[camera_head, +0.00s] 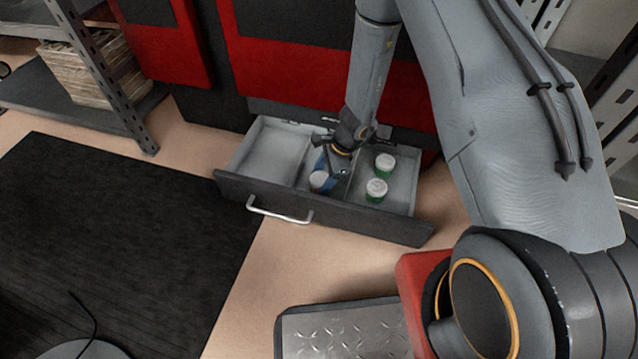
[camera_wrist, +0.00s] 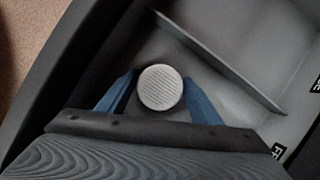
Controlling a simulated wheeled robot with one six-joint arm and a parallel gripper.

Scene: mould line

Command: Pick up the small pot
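A small pot with a round, ribbed white lid (camera_head: 318,180) stands in the middle section of an open drawer (camera_head: 236,186). In the wrist view, its lid (camera_wrist: 160,88) lies between the two blue fingers of my gripper (camera_wrist: 160,78). In the head view, my gripper (camera_head: 331,168) reaches down into the drawer right beside this pot. The fingers are apart, one on each side of the lid, with little room between. The pot's body is mostly hidden. Two other pots, green with white lids, stand in the right section: one behind (camera_head: 384,166), one in front (camera_head: 377,190).
A thin divider (camera_wrist: 220,60) runs close to the pot, and the dark drawer front (camera_head: 350,226) with its handle (camera_head: 280,213) rises on the near side. The left section is empty. A metal-plate step (camera_head: 345,330) stands on the floor in front.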

